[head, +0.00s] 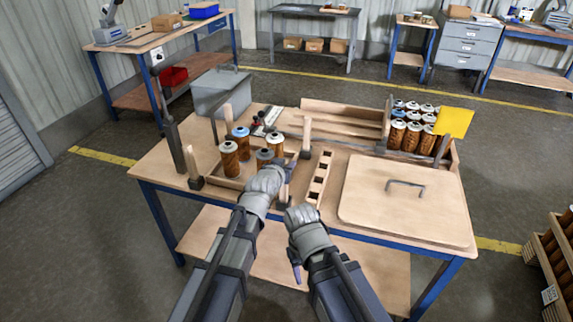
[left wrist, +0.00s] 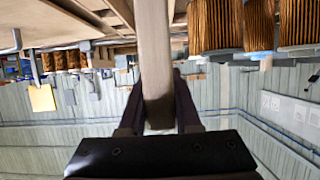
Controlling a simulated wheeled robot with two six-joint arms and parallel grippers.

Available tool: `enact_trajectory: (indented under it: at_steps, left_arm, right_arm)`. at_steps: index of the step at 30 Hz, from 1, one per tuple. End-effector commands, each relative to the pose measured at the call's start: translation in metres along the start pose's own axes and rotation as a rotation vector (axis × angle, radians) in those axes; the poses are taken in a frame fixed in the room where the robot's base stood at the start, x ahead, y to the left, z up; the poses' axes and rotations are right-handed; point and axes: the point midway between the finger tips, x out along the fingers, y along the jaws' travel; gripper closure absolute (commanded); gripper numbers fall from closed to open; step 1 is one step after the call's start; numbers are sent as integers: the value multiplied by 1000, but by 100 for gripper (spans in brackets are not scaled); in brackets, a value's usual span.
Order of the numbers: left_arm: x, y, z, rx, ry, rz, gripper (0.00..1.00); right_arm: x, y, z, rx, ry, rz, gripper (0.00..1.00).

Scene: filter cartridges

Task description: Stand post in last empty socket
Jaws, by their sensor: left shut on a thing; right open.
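My left gripper (head: 286,175) is shut on a pale wooden post, at the near right corner of the crate. The left wrist view shows the post (left wrist: 155,60) between its two fingers. A dark corner socket (head: 284,203) shows just below this gripper; I cannot tell whether the post's end is in it. Other posts stand upright in the crate's corners: near left (head: 193,165), far left (head: 228,118) and far right (head: 306,137). Several pleated brown filter cartridges (head: 230,160) stand in the crate. My right gripper (head: 297,268) is open and empty, low at the table's front edge.
A wooden strip with square holes (head: 319,178) lies right of the crate. A board with a handle (head: 408,215) covers the table's right. Behind it are more cartridges (head: 397,135) and a yellow card (head: 454,121). A grey bin (head: 220,92) is at the back left.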

Motion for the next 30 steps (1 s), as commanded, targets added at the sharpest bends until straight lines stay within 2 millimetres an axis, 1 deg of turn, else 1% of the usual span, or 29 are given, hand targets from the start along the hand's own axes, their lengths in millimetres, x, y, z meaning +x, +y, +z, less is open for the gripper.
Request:
enact_trajectory:
  at_steps: [17,18,26,30]
  left_arm:
    - [7,0,17,0,0,0,100]
    - [6,0,15,0,0,0,64]
    - [6,0,15,0,0,0,35]
    - [6,0,15,0,0,0,33]
  right_arm:
    - [18,-2,-1,0,0,0,50]
    - [16,-2,-1,0,0,0,50]
    - [16,-2,-1,0,0,0,50]
    - [16,-2,-1,0,0,0,50]
